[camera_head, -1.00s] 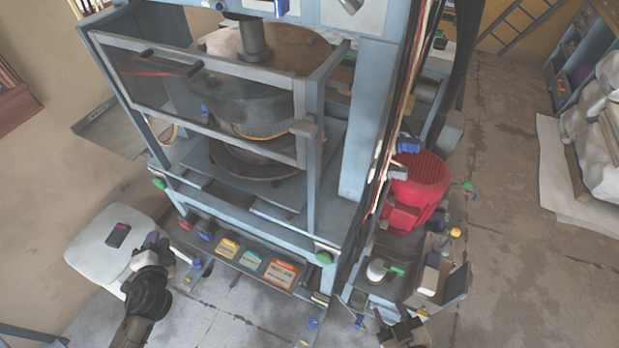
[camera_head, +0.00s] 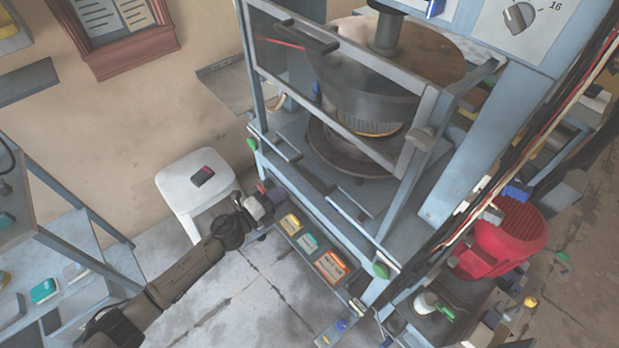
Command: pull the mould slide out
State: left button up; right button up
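The press (camera_head: 455,185) stands right of centre. Under its upper round platen (camera_head: 370,95) lies a round lower mould (camera_head: 345,158) on a flat grey plate, which I take as the mould slide (camera_head: 372,196). A dark bar (camera_head: 306,172) runs along the plate's front edge. The clear guard (camera_head: 330,75) with its dark handle covers the upper part of the opening. My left gripper (camera_head: 268,198) is at the press's lower front left, below the front rail. It appears apart from the slide. Its fingers are too small and dark to read. My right gripper is out of view.
A white stool (camera_head: 196,186) with a dark red-topped device stands left of the gripper. A shelf with coloured boxes (camera_head: 330,266) lies below the press front. A red motor (camera_head: 505,238) is at right. A blue rack (camera_head: 85,250) stands at left. Floor between is clear.

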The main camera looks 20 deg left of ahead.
aim_at(306, 179)
pick_arm(q)
jog(key=b+x, duration=0.1)
jog(key=x, duration=0.9)
jog(key=shift+w+d+b, duration=0.1)
jog(key=shift+w+b, duration=0.1)
jog(key=shift+b, duration=0.2)
grip_shut()
